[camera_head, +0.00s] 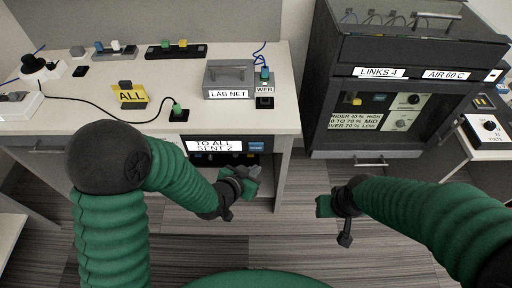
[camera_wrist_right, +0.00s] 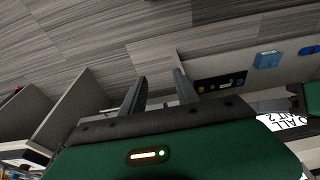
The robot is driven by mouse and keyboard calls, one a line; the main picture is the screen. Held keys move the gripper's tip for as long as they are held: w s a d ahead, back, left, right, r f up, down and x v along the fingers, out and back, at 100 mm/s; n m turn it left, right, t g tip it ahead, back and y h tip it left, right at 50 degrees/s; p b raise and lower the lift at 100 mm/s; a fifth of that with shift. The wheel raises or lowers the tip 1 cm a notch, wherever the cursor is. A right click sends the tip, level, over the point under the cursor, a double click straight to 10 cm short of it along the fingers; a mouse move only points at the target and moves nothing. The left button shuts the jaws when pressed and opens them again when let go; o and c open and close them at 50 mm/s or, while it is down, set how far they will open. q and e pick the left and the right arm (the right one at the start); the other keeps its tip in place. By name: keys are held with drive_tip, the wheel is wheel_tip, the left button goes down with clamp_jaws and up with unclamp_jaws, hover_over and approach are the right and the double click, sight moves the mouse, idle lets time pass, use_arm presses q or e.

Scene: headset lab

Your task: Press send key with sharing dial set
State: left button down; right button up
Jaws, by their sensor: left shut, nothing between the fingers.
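The display (camera_head: 213,146) on the desk front reads "TO ALL SENT 2". A blue key (camera_head: 256,146) sits just right of it. A yellow block (camera_head: 130,95) labelled "ALL", with a dark knob on top, stands on the desk; I cannot tell if it is the sharing dial. My left gripper (camera_head: 246,178) is shut and empty, in front of the desk and a little below the blue key, apart from it. My right gripper (camera_head: 324,206) is out over the floor, right of the desk; its fingers stand apart, empty, in the right wrist view (camera_wrist_right: 159,86). The display shows partly there (camera_wrist_right: 284,122).
A grey box (camera_head: 228,80) labelled "LAB NET" and a "WEB" plug (camera_head: 264,76) are at the desk's right end. A dark cabinet (camera_head: 395,45) labelled "LINKS 4" and "AIR 60 C" stands to the right. Floor between desk and cabinet is clear.

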clamp_jaws()
idle(1.4)
